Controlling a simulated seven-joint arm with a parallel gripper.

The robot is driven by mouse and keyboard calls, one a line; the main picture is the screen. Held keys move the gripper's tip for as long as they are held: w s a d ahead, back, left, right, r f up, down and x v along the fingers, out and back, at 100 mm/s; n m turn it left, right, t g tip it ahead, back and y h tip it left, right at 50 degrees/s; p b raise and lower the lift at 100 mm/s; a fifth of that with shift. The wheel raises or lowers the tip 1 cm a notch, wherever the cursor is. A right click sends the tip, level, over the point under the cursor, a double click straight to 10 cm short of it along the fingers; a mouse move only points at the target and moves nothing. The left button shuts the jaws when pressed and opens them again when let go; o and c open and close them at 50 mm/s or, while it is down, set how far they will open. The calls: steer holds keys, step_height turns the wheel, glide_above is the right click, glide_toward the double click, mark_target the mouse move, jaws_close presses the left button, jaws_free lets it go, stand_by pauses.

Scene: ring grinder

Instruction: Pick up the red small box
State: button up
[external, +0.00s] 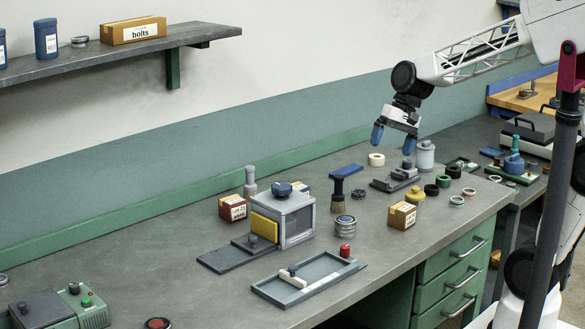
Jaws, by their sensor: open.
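A small dark red box (232,208) with a white label stands upright on the grey workbench (160,240), left of the grey machine with the yellow panel. My gripper (393,141) is open, with blue fingertips pointing down. It hangs in the air above the back right part of the bench, well to the right of the red box and apart from it. Nothing shows between its fingers.
The grey machine (288,220) stands right of the red box, with a grey bottle-like tool (250,181) behind it. A tan box (402,215), a brush (338,192) and a shallow tray (308,279) occupy the bench. A wall shelf (110,53) overhangs the left.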

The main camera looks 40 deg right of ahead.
steer(key=w+a+f+m+y, duration=0.25)
steer(key=w+a, duration=0.25)
steer(key=w, duration=0.5)
steer(key=w+a+f+m+y, duration=0.15)
steer(key=w+a+m, duration=0.3)
steer(key=w, duration=0.55)
steer(key=m+y, duration=0.5)
steer(key=m, duration=0.1)
glide_above(237, 198)
steer(key=d, duration=0.3)
step_height(237, 198, down, 10)
steer(key=shift+r, duration=0.2)
steer(key=shift+f, duration=0.1)
steer(key=shift+f, duration=2.85)
steer(key=shift+f, duration=0.4)
steer(key=shift+a+f, duration=0.25)
steer(key=shift+f, duration=0.05)
steer(key=shift+x, duration=2.2)
